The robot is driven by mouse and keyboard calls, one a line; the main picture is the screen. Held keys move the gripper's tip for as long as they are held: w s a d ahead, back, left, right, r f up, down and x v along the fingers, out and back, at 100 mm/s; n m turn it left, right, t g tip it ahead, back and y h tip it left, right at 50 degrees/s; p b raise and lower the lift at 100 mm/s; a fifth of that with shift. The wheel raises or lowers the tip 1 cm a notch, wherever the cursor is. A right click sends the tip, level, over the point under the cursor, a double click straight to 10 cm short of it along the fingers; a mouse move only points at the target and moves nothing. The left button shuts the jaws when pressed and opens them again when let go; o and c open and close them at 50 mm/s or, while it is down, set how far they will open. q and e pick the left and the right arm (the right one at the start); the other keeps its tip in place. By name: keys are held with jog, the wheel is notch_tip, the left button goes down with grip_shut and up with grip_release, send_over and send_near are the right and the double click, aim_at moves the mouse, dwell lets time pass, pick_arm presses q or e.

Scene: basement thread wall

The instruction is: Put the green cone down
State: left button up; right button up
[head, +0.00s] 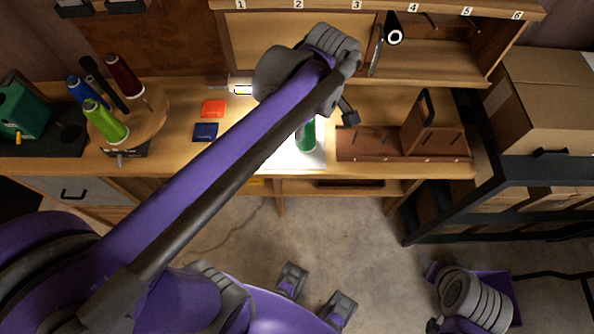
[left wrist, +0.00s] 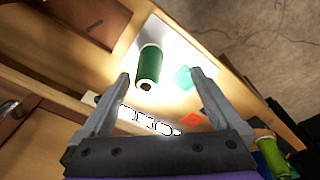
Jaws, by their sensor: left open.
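The dark green cone (head: 306,136) stands on a bright white patch of the bench, partly behind my left arm in the head view. It also shows in the left wrist view (left wrist: 149,63), beyond my left fingertips and roughly between their lines, with clear gaps to both fingers. My left gripper (left wrist: 160,76) is open and empty. In the head view only part of my left gripper (head: 346,112) shows below the grey wrist, up and right of the cone. Grey and purple parts of mine show at lower right; I cannot make out right fingers there.
A round wooden stand (head: 154,120) at left holds a lime cone (head: 105,122), a blue cone (head: 82,89) and a dark red cone (head: 124,76). Orange (head: 213,108) and navy (head: 205,132) squares lie left of my arm. A wooden rack (head: 432,138) stands right of the cone.

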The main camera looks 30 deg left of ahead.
pick_arm(q)
jog(key=s+d+f+m+t+h, duration=0.1)
jog(key=s+f+m+t, duration=0.3)
jog(key=s+f+m, duration=0.5)
jog(key=s+d+m, duration=0.1)
jog(key=s+m, duration=0.1)
jog(key=m, duration=0.3)
jog(key=shift+s+f+m, duration=0.3)
jog(key=shift+s+m, duration=0.05)
jog(key=shift+m, duration=0.05)
jog(key=shift+d+r, duration=0.1)
jog(key=r+p, duration=0.1)
jog(key=r, duration=0.1)
jog(key=w+r+p, duration=0.1)
jog(key=p, duration=0.1)
jog(key=shift+r, duration=0.4)
jog(key=shift+w, duration=0.1)
